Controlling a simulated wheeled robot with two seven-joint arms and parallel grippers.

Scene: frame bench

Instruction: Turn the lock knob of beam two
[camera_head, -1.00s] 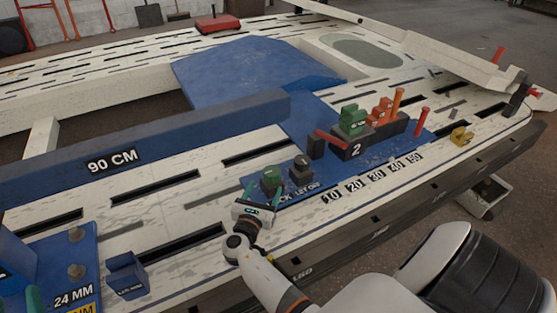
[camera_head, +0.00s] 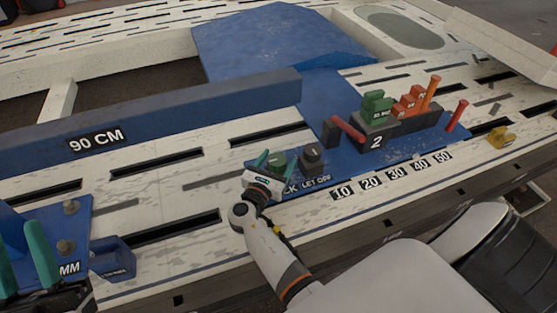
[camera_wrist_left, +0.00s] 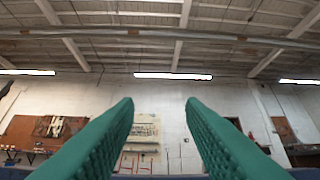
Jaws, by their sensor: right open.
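The block marked 2 (camera_head: 377,142) stands on the blue plate. In front and to its left are two knobs: a green one (camera_head: 278,160) above a partly covered label ending in "CK", and a dark one (camera_head: 311,156) above "LET OFF". My right gripper (camera_head: 275,165) is open at the green knob, with a teal finger on either side of it. Whether they touch it cannot be told. My left gripper (camera_head: 30,252) is at the lower left in the head view; its teal fingers (camera_wrist_left: 160,135) stand wide apart and empty in the left wrist view.
A red-handled lever (camera_head: 347,128) and orange pegs (camera_head: 430,93) rise near the block. A long blue beam marked 90 CM (camera_head: 200,110) lies behind my right gripper. A blue plate with posts (camera_head: 70,225) is by my left gripper. A yellow piece (camera_head: 499,136) sits at right.

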